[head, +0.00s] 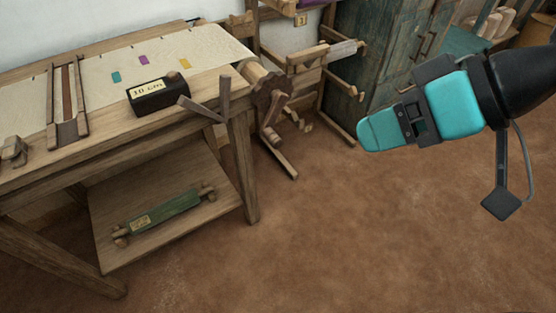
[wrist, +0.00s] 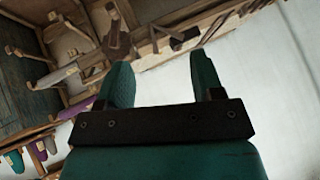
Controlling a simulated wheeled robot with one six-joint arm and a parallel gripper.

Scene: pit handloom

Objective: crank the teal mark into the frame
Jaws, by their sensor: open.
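The teal mark (head: 116,76) is a small patch on the cream cloth (head: 100,65) stretched over the loom. It lies right of the narrow wooden frame (head: 82,98), outside it. A toothed wooden wheel (head: 270,95) sits on the end of the cloth roller, with wooden arms and pegs around and below it; I cannot tell which piece is the crank handle. My teal gripper (head: 366,134) hangs in the air at the right, well apart from the loom. In the wrist view its two fingers (wrist: 163,80) stand apart with nothing between them.
A black block labelled 10 cm (head: 157,97) rests at the loom's front edge. Purple (head: 143,60) and yellow (head: 185,63) marks lie on the cloth. A green roller-like piece (head: 168,213) lies on the lower shelf. A green cabinet (head: 385,45) stands behind. The brown floor in front is clear.

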